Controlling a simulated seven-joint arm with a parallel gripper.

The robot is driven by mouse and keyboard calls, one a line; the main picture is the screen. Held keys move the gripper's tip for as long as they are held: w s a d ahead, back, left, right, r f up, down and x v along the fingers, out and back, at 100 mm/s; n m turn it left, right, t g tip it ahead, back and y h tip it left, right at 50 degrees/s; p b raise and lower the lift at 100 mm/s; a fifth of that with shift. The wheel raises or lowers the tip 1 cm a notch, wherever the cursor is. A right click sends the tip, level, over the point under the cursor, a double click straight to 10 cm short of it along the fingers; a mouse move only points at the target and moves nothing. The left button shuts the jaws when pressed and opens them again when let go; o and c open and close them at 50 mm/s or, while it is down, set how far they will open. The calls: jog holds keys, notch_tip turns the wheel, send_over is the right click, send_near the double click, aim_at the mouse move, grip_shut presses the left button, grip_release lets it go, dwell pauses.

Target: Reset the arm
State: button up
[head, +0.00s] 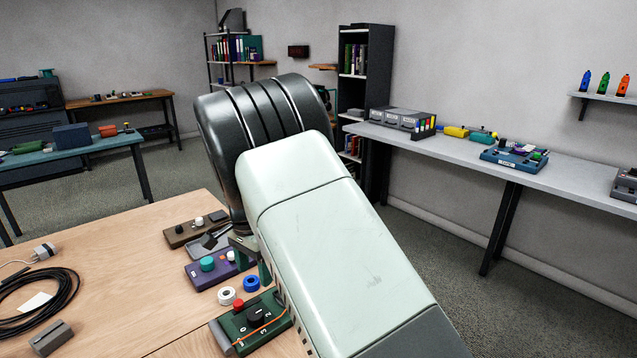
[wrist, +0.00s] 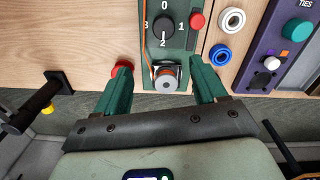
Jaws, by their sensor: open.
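My gripper (wrist: 159,66) is open, its two green fingers spread wide in the wrist view, with nothing seen held between them. In the head view my arm covers much of the table's right side and hides most of the gripper. The green box (head: 235,340) there shows a black dial, a red button and an orange cord across it.
A white ring (head: 226,295) and a blue ring (head: 251,283) lie beside the green box. A purple box (head: 203,280) with a teal knob and a brown box (head: 183,234) stand behind. A black cable coil (head: 68,297) and grey block (head: 52,338) lie left. The table's middle is clear.

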jog(key=s+d+r+n+t+y, duration=0.1)
jog(key=s+d+r, duration=0.3)
jog(key=d+r, duration=0.6)
jog(key=s+d+r+n+t+y, duration=0.15)
jog(key=s+d+r, duration=0.25)
jog(key=d+r, duration=0.65)
jog(key=s+d+r+n+t, duration=0.1)
jog(key=s+d+r, duration=0.1)
jog(key=s, duration=0.5)
jog(key=s+d+r+n+t+h, duration=0.1)
jog(key=s+d+r+n, duration=0.1)
jog(key=s+d, duration=0.2)
jog(key=s+d+r+n+t+h, duration=0.1)
jog(key=s+d+r, duration=0.1)
jog(key=s, duration=0.8)
jog(key=shift+d, duration=0.9)
